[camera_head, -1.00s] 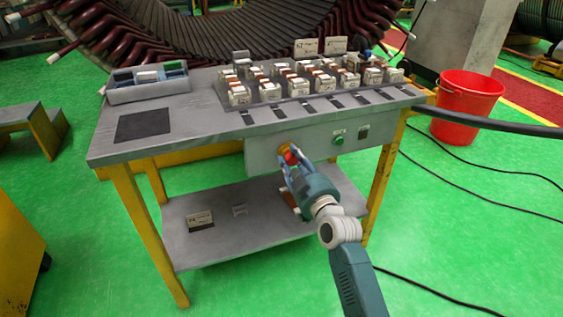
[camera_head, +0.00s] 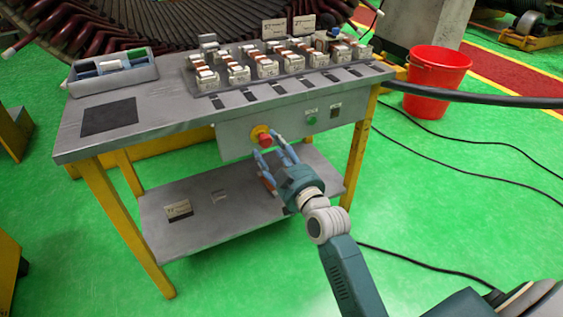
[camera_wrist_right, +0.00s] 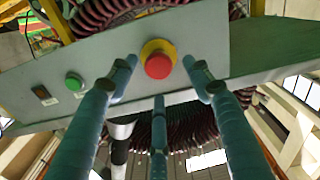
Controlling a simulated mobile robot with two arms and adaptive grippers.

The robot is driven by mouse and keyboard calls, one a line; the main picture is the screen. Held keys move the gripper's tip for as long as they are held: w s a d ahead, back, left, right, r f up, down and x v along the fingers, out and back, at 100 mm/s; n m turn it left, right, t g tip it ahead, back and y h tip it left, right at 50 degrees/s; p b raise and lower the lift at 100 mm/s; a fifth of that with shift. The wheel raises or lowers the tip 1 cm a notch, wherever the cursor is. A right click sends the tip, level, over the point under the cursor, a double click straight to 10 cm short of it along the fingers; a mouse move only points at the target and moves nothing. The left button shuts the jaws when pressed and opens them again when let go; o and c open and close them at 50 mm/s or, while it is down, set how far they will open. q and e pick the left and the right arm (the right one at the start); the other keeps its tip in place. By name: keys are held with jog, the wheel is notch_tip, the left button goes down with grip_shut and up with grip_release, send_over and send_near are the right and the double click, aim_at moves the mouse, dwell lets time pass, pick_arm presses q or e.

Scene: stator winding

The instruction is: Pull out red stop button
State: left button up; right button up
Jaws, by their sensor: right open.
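The red stop button (camera_head: 265,140) sits on a yellow round base on the grey control panel (camera_head: 235,144) at the front of the workbench. In the right wrist view the red button (camera_wrist_right: 158,66) shows ahead, between the spread fingertips. My right gripper (camera_head: 268,150) is open, just in front of and slightly below the button. Its blue fingers (camera_wrist_right: 160,85) are apart, and I see no finger closed on the button. My left gripper is not in view.
A green button (camera_head: 311,120) and a dark switch (camera_head: 335,111) sit right of the stop button. The workbench (camera_head: 180,125) carries several white-and-brown parts and a grey tray (camera_head: 114,86). A lower shelf (camera_head: 225,215) lies below. A red bucket (camera_head: 437,85) stands right.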

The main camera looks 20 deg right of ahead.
jog(key=s, duration=0.7)
jog(key=shift+s, duration=0.35)
jog(key=shift+d, duration=0.1)
